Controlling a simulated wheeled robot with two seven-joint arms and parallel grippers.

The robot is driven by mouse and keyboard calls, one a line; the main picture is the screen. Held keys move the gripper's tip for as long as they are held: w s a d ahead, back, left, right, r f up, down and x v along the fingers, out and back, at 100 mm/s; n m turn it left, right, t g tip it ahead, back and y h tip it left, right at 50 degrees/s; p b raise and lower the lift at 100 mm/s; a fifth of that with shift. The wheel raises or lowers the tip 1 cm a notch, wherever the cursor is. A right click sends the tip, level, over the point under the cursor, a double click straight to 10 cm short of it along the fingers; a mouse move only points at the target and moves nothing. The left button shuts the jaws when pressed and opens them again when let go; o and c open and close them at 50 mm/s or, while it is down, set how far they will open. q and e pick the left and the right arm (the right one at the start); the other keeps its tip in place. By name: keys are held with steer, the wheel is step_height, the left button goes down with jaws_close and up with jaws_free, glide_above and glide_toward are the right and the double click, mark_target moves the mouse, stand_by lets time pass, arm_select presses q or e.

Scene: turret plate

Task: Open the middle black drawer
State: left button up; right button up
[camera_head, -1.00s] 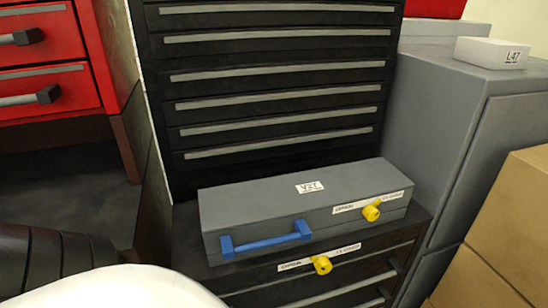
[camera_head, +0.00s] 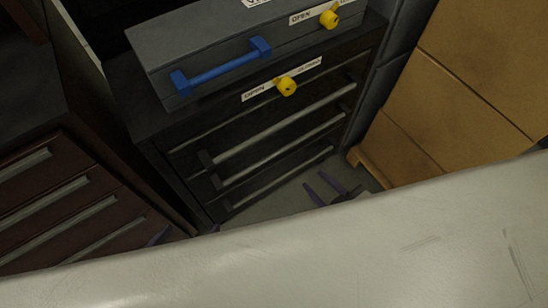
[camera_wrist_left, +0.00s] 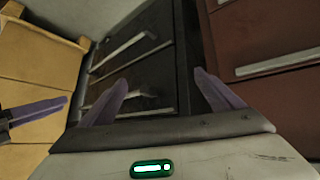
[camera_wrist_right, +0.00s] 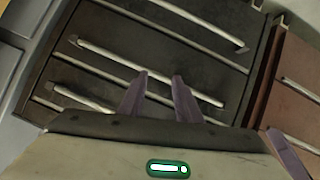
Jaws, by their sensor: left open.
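The black cabinet (camera_head: 165,125) has three long grey bar handles on its front, and its drawers look shut. The middle drawer's handle (camera_head: 285,150) lies between the other two. My left gripper (camera_head: 187,232) is low and left of the cabinet front, mostly hidden by my white arm. In the left wrist view its fingers (camera_wrist_left: 161,76) are wide apart and empty, with drawer handles beyond them. My right gripper (camera_head: 330,192) is low, to the right of the handles. In the right wrist view its fingers (camera_wrist_right: 162,76) are apart by a smaller gap, before a handle; contact is unclear.
A grey case (camera_head: 195,45) with a blue handle (camera_head: 220,65) sits on the cabinet. Yellow knobs (camera_head: 285,86) with labels show on the case and cabinet. Cardboard boxes (camera_head: 450,75) stand right. A dark red drawer unit (camera_head: 70,185) stands left. Some floor shows between cabinet and boxes.

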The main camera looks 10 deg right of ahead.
arm_select(q)
steer(key=shift+o, duration=1.3)
step_height(320, 180, down, 6)
steer(key=w+d+b, duration=0.1)
steer(key=b, duration=0.5)
steer(key=shift+d+f+h, duration=0.15)
steer(key=shift+d+h, duration=0.15)
arm_select(e)
steer(key=w+d+f+n+t+y+b, duration=0.35)
steer(key=w+f+n+y+b, duration=0.4)
steer(key=n, duration=0.95)
arm_select(q)
steer(key=shift+m+g+h, duration=0.5)
steer(key=shift+m+g, duration=0.1)
steer(key=shift+g, duration=0.2)
steer(key=d+f, duration=0.1)
steer(key=f+b, duration=0.1)
steer(key=f, duration=0.1)
steer(key=d+f+b, duration=0.1)
steer(key=shift+d+f, duration=0.3)
steer(key=shift+d, duration=0.05)
arm_select(e)
steer(key=w+a+r+n+y, duration=0.3)
steer(key=w+a+n, duration=0.1)
steer(key=a, duration=0.3)
steer(key=shift+w+a, duration=0.3)
steer(key=shift+w, duration=0.4)
steer(key=shift+g+y, duration=0.25)
jaws_close()
